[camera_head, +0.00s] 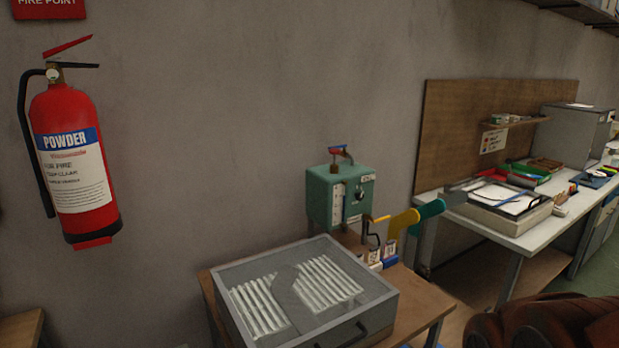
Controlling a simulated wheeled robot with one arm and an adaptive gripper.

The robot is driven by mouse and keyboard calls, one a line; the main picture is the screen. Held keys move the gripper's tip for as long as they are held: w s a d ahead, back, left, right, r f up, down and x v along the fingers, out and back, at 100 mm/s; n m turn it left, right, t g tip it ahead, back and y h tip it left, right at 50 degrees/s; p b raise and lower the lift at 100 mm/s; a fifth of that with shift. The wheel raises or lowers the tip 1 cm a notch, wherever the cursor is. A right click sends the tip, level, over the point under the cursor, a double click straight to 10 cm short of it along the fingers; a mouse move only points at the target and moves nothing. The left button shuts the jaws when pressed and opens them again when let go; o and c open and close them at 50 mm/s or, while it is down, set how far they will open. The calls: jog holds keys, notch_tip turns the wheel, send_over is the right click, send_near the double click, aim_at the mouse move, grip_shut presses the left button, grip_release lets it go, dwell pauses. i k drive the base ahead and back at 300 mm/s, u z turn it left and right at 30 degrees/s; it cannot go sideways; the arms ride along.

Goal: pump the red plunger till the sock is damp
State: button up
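A red plunger handle (338,150) stands on top of a green box (340,195) with a gauge strip and a dark knob on its front. The box is at the back of a small wooden table, by the wall. In front of it is a grey tray-like unit (370,318) with white ridges inside. A flat grey sock-shaped piece (288,297) lies across the ridges; I cannot tell whether it is the sock or a board, nor whether it is damp. Yellow (404,221) and teal (431,209) foot-shaped paddles stick out right of the box. My gripper is not in view.
A red fire extinguisher (75,160) hangs on the wall at the left. A white workbench (530,240) at the right holds a tray with papers and a grey cabinet (575,135). A brown-red object (550,322), unclear, fills the lower right corner.

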aim_at(333, 151)
jog(key=k, duration=0.65)
jog(key=u, duration=0.35)
jog(key=i, duration=0.7)
jog(key=u, duration=0.5)
jog(key=i, duration=0.7)
jog(key=z, duration=0.1)
